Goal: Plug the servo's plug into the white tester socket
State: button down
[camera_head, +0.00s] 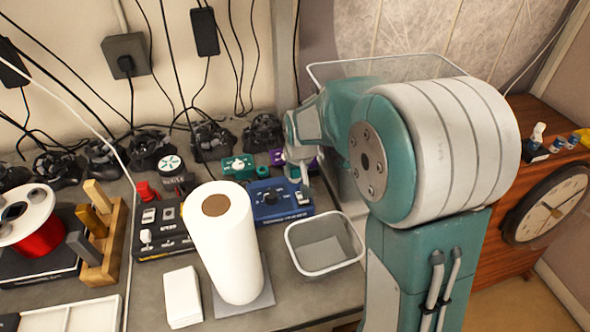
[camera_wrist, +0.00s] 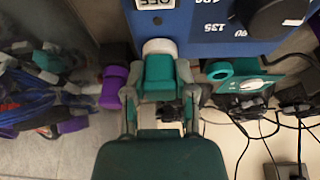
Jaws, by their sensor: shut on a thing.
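The blue tester (camera_head: 283,201) lies on the bench in the head view, below my gripper. Its label and black dial fill the top of the wrist view (camera_wrist: 215,22). My gripper (camera_wrist: 160,95) is shut on a teal block-shaped plug (camera_wrist: 160,76), pointing at the tester's edge. A white round part, seemingly the white socket (camera_wrist: 159,47), sits between plug and tester. Plug and white part appear to meet; I cannot tell whether the plug is seated. A teal servo-like unit (camera_head: 238,167) lies behind the tester. In the head view my arm partly hides the gripper.
A purple piece (camera_wrist: 112,86) is close left of the plug in the wrist view. A white paper roll (camera_head: 228,255) stands in front of the tester, beside a grey bin (camera_head: 325,247). Black controllers and hanging cables (camera_head: 208,138) crowd the wall side.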

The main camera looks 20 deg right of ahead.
jog(key=shift+c, duration=1.8)
grip_release()
jog(key=v, duration=1.2)
jog(key=s+r+t, duration=0.1)
jog(key=s, duration=2.1)
jog(key=shift+s+r+t, duration=0.25)
jog(key=shift+r+t, duration=0.05)
jog(key=shift+r, duration=0.1)
